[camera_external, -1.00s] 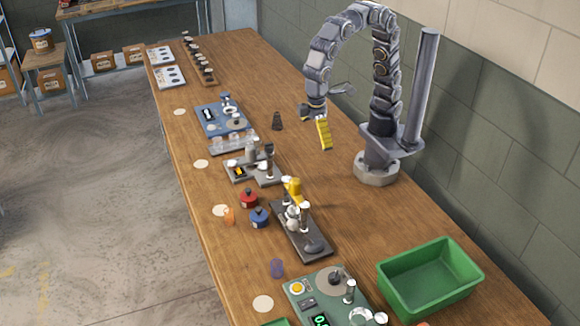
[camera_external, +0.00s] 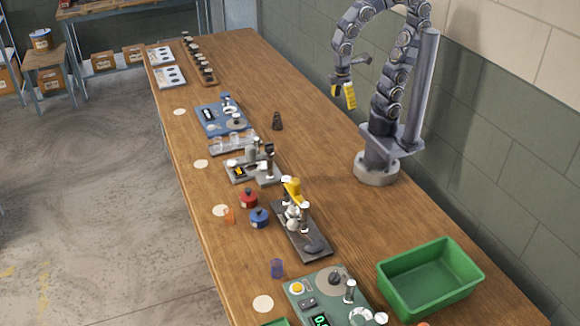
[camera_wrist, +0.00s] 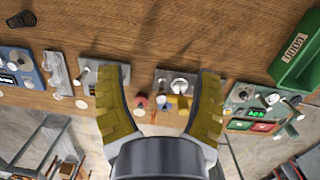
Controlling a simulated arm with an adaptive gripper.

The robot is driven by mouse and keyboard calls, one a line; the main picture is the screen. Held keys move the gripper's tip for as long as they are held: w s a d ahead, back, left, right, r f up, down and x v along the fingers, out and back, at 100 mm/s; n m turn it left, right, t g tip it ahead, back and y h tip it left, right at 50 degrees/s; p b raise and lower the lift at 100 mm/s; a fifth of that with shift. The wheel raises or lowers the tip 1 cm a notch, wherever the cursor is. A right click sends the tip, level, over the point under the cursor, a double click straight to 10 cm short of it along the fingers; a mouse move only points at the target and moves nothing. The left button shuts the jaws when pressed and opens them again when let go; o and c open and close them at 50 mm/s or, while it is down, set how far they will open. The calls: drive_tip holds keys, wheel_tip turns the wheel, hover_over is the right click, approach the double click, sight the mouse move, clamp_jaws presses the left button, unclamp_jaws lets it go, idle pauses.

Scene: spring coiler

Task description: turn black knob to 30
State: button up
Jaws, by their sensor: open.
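A black knob (camera_external: 335,278) sits on a round grey dial on the green machine (camera_external: 298,288) at the near end of the bench. The green machine also shows at the right of the wrist view (camera_wrist: 240,112), but its knob is too small there to read. I cannot read the dial's marks or setting. My gripper (camera_external: 344,95) is raised above the bench near my arm's base, far from the knob. In the wrist view my gripper (camera_wrist: 161,75) has its yellow fingers spread wide with nothing held between them.
A green bin (camera_external: 430,280) stands right of the green machine. A dark stand with a yellow part (camera_external: 293,187), a red pot (camera_external: 249,198), a blue pot (camera_external: 259,218) and a purple cup (camera_external: 277,268) stand nearby. A blue machine (camera_external: 222,118) is farther back. Bare wood lies along the wall side.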

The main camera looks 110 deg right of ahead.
drive_tip(key=w+a+f+n+t+h, duration=0.1)
drive_tip(key=w+a+n, duration=0.1)
drive_tip(key=w, duration=0.6)
drive_tip(key=w+a+f+n+h, duration=0.1)
drive_tip(key=w+a+n, duration=0.1)
drive_tip(key=w, duration=0.5)
drive_tip(key=w+a+f+n+t, duration=0.1)
drive_tip(key=w+a+f+n, duration=0.35)
drive_tip(key=w+a, duration=0.4)
drive_tip(key=n+y, duration=0.2)
drive_tip(key=n, duration=0.7)
hover_over(335, 274)
wheel_tip(335, 274, down, 15)
drive_tip(key=shift+f, duration=0.15)
wheel_tip(335, 274, down, 8)
drive_tip(key=shift+r, duration=0.25)
drive_tip(key=shift+c, duration=0.3)
clamp_jaws()
